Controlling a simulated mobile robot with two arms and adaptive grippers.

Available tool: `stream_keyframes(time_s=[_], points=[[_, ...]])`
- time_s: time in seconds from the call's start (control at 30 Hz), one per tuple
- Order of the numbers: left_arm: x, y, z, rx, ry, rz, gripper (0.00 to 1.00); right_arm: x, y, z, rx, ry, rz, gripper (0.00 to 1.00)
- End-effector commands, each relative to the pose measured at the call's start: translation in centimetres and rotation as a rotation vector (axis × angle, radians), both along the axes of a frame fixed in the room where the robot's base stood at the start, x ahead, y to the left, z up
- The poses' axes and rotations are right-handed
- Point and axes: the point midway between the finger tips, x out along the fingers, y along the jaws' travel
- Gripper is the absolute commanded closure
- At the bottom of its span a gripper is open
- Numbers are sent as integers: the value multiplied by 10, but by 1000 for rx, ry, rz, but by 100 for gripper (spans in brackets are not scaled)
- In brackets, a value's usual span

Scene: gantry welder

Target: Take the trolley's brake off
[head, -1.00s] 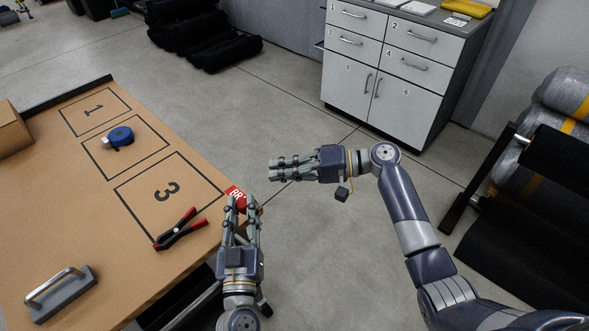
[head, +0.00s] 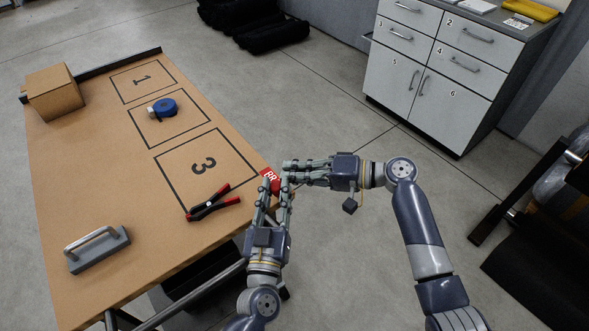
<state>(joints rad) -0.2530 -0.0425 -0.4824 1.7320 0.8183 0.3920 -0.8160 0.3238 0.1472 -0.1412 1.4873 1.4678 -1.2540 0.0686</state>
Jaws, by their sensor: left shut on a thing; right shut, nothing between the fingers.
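The trolley (head: 110,190) has a brown top and fills the left of the head view. A red label with white letters (head: 269,178), partly hidden, is at its right corner. A small red brake part (head: 276,187) shows there between the fingertips of my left gripper (head: 276,188). That gripper is shut on it, and the fingers hide most of its shape. My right gripper (head: 286,172) is shut and empty, its fingertips close beside the label and the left fingertips. I cannot tell whether they touch anything.
A drawer cabinet (head: 440,65) stands at the back right. The floor between is clear.

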Motion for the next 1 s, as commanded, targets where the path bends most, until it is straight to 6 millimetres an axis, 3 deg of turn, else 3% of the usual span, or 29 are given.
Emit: stream_keyframes(time_s=[0.4, 0.43, 0.5, 1.0], points=[[0, -1, -1, 2, 2, -3, 100, -14, 12, -3, -38, -23, 14, 100], [0, -1, -1, 2, 2, -3, 71, -15, 12, -3, -38, -23, 14, 100], [1, -1, -1, 2, 2, -3, 55, -15, 12, -3, -37, -22, 14, 100], [-5, 2, -2, 1, 2, 1, 55, -12, 10, -2, -40, -26, 8, 100]])
